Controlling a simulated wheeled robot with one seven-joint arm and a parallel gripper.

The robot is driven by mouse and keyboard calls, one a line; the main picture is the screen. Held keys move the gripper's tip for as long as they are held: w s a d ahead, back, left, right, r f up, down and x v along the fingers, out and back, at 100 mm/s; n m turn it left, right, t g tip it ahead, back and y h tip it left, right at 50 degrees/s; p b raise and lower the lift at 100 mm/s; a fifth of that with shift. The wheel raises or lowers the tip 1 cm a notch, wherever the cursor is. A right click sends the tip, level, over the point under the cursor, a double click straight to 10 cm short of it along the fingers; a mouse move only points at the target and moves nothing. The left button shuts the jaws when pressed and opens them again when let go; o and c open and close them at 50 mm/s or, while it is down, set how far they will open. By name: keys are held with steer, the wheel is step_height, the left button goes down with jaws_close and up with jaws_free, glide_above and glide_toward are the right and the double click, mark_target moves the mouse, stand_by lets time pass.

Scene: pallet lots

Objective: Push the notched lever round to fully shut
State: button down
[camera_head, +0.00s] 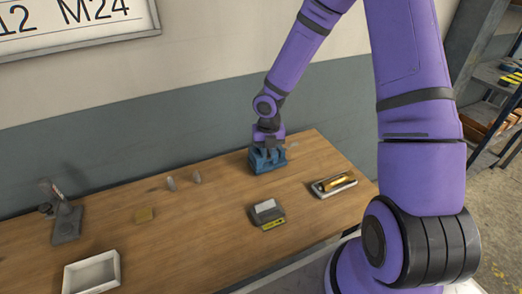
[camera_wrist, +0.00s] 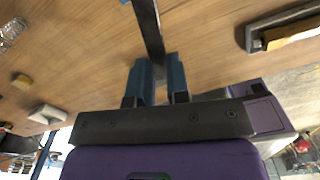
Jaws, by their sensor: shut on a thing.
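The lever shows in the wrist view as a dark grey flat bar (camera_wrist: 149,30), running from the top edge down between my fingers. No notch can be made out on it. In the head view my gripper (camera_head: 267,158) is low over the back of the wooden table, where a blue shape shows; I cannot tell fingers from fixture there. The lever's pivot and any stop are hidden, so its angle cannot be read.
The wall is close behind.

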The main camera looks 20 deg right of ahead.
steer(key=shift+s+d+n, duration=0.15)
steer(key=shift+d+n, duration=0.9)
steer(key=shift+n, duration=0.35)
steer(key=c, duration=1.1)
jaws_free()
step_height(320, 180, up, 11)
steer(key=shift+f, duration=0.1)
